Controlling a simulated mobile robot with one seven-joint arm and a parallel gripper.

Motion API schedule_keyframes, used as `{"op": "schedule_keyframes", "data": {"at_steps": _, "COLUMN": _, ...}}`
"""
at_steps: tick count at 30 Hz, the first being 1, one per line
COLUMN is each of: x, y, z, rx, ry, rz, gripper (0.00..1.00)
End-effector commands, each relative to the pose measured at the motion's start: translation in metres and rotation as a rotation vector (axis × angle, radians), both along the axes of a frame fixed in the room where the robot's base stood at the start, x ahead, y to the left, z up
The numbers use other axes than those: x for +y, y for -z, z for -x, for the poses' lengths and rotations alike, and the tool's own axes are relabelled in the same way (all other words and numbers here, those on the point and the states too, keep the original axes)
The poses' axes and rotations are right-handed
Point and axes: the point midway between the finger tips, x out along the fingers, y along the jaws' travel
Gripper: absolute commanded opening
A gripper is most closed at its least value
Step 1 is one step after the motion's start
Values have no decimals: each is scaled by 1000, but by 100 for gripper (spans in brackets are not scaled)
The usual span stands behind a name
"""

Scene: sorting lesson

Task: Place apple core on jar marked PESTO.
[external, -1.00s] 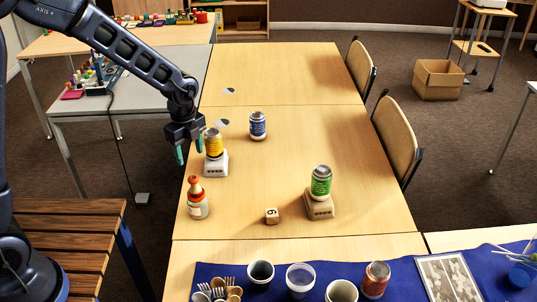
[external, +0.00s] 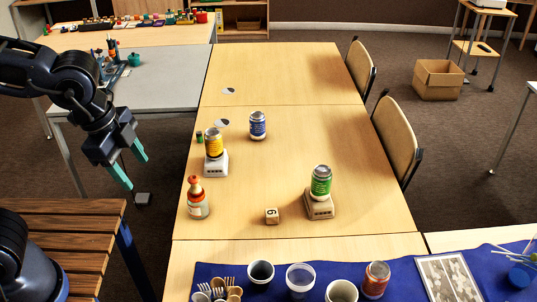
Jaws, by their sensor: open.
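My gripper (external: 133,171) has teal fingers spread apart with nothing between them. It hangs left of the table, above the gap by the wooden bench. I cannot identify an apple core or read PESTO on any label. A yellow-labelled can (external: 214,143) stands on a white block (external: 215,164). A green-labelled can (external: 321,181) stands on a beige block (external: 319,207). A blue-labelled can (external: 258,125) stands on the table. A small green item (external: 199,137) sits by the table's left edge. A small white-and-dark item (external: 222,123) lies flat beyond the yellow can.
A blue cloth (external: 330,272) in front carries cups, cutlery and a red can (external: 375,278). The table's middle is clear. Chairs stand at its right side.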

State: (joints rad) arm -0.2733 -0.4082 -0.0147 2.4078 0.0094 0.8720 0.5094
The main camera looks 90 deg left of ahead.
Motion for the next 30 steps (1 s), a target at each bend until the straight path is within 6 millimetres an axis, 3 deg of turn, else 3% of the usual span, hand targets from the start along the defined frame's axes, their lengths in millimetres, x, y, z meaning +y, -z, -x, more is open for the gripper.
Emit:
{"op": "schedule_keyframes", "data": {"at_steps": 6, "x": -49, "y": -18, "z": 44, "rx": -80, "ry": -95, "rz": 58, "gripper": 56}}
{"op": "schedule_keyframes", "data": {"at_steps": 15, "x": -86, "y": -25, "z": 93, "rx": -143, "ry": -203, "rz": 145, "gripper": 56}}
{"op": "schedule_keyframes", "data": {"at_steps": 30, "x": -91, "y": -25, "z": 102, "rx": -152, "ry": -227, "rz": 164, "gripper": 56}}
